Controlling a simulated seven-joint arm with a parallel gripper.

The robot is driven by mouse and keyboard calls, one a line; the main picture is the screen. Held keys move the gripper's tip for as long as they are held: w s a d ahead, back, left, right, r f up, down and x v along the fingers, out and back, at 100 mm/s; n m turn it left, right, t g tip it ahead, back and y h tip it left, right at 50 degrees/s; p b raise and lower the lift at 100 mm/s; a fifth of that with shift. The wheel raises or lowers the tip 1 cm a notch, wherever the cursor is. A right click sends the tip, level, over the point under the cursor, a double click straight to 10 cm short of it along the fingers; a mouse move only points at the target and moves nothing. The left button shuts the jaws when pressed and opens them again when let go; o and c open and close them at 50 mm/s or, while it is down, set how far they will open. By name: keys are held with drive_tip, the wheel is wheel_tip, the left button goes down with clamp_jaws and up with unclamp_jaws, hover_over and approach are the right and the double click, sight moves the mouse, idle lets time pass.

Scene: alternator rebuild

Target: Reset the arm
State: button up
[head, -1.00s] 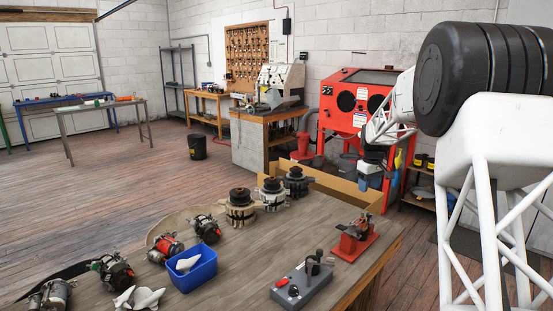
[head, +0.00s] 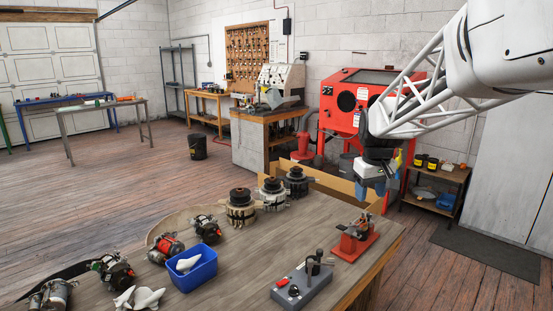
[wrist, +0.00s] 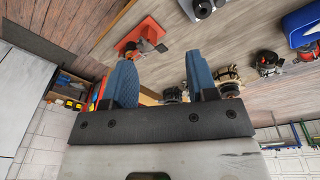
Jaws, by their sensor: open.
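My gripper (head: 371,187) hangs at the far right end of the wooden workbench (head: 235,265) in the head view, above and behind the red vise-like fixture. My white lattice arm reaches to it from the upper right. In the wrist view my gripper (wrist: 164,82) shows two blue fingers set wide apart, with nothing between them. The gripper is open and empty.
The red fixture (head: 355,240) and a grey switch box (head: 302,286) stand on the bench's right end. A blue bin (head: 193,272) and several alternators, one being the red one (head: 166,247), stand further left. A red blasting cabinet (head: 340,122) stands behind.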

drive_tip(key=s+a+f+m, duration=0.1)
drive_tip(key=s+a+f, duration=0.2)
drive_tip(key=s, duration=1.4)
drive_tip(key=s+a+f+m+t, duration=0.1)
drive_tip(key=s+a+f+m, duration=0.1)
drive_tip(key=s, duration=1.6)
drive_tip(key=shift+a+f, duration=0.5)
drive_tip(key=shift+a, duration=0.2)
